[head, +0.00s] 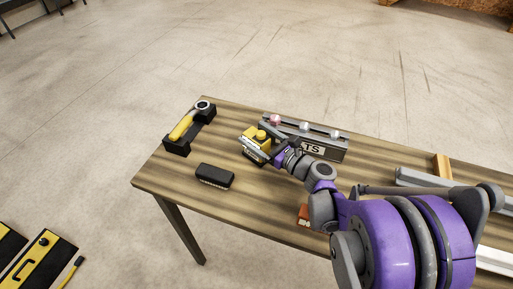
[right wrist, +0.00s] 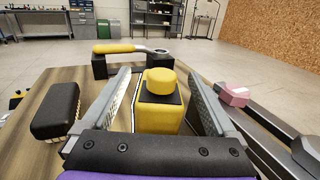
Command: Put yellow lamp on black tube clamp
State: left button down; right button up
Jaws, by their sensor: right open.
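A yellow block (right wrist: 158,118) with a black top and a rounded yellow knob (right wrist: 160,81) stands between the fingers of my right gripper (right wrist: 162,102). The knob looks like the yellow lamp. My right gripper is open, with a finger on each side and a visible gap to the knob. In the head view, the yellow knob (head: 261,134) is partly covered by my right gripper (head: 263,147). I cannot clearly make out a black tube clamp; the black part under the knob may be it. My left gripper is not in view.
A yellow-handled tool (head: 185,124) lies across a black cradle (head: 178,148) at the table's far left. A black brush (head: 215,175) lies nearer. Bare table lies between them.

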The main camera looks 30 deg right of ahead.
grip_shut()
dwell(0.5)
